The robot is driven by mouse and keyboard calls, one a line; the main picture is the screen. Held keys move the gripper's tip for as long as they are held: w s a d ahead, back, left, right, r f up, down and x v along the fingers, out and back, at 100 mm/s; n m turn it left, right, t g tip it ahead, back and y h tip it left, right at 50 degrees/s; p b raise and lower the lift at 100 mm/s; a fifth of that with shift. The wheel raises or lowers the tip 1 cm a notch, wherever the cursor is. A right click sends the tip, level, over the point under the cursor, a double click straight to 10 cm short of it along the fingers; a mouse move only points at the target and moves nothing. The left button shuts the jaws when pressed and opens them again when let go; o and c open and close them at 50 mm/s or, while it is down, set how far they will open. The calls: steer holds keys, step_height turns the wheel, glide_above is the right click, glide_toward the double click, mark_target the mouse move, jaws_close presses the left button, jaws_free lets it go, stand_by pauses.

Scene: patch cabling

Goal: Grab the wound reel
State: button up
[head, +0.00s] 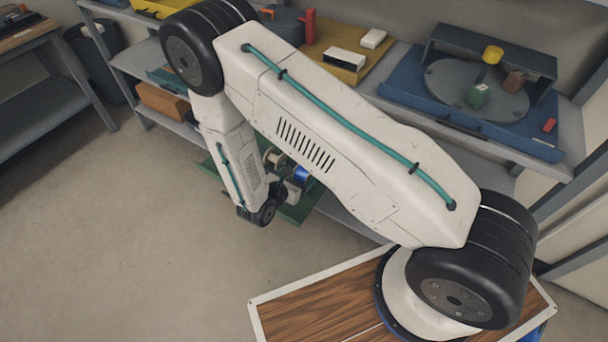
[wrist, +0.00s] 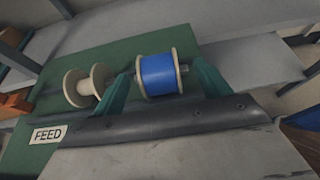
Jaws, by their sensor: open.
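The wound reel (wrist: 158,75), blue winding between pale flanges, shows near the middle of the wrist view. It sits over a green board (wrist: 75,55) with a label reading FEED (wrist: 48,134). In the head view the wound reel (head: 300,175) is partly hidden by my arm. A bare pale reel (wrist: 84,86) stands to its left. My gripper (wrist: 164,68) is open, with one teal finger on the left and one on the right of the wound reel in the picture. I cannot tell whether they touch it. In the head view my fingers are mostly hidden.
Grey shelving (head: 555,165) runs along the wall. A blue tray with a round turntable (head: 480,92) stands on the upper shelf. An orange-brown box (head: 165,100) lies on a shelf at left. Another bench (head: 30,70) stands far left. The floor in front is clear.

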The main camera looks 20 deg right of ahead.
steer(key=x, duration=0.6)
steer(key=shift+w+r, duration=0.1)
steer(key=shift+w, duration=0.1)
steer(key=c, duration=1.2)
steer(key=shift+r, duration=0.1)
